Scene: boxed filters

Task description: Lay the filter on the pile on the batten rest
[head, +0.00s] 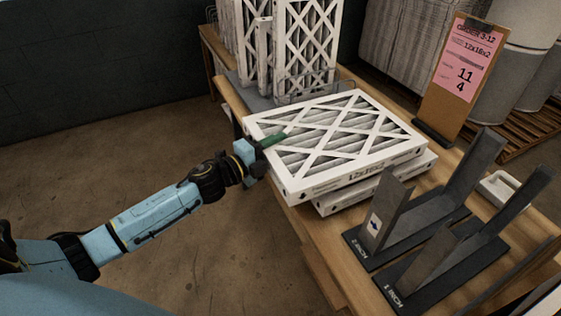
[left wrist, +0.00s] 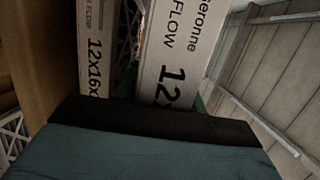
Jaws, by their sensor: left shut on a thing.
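My left gripper (head: 266,147) is shut on the near-left edge of a white-framed pleated filter (head: 345,140) with a criss-cross face, one green finger lying over its top. The held filter lies about flat, label edge facing front, above another filter (head: 425,165) and shifted left of it. In the left wrist view the held filter's printed edge (left wrist: 180,50) and the lower filter's edge (left wrist: 93,45) show with a dark gap between them, so they look apart there. The batten rest under the pile is hidden. My right gripper is out of view.
Upright filters (head: 305,45) stand in a rack at the table's back left. A board with a pink card (head: 470,60) stands behind the pile. Dark gauges marked 2 INCH (head: 400,240) and 1 INCH (head: 425,280) stand at the front right. A pale object (head: 497,187) lies beyond them.

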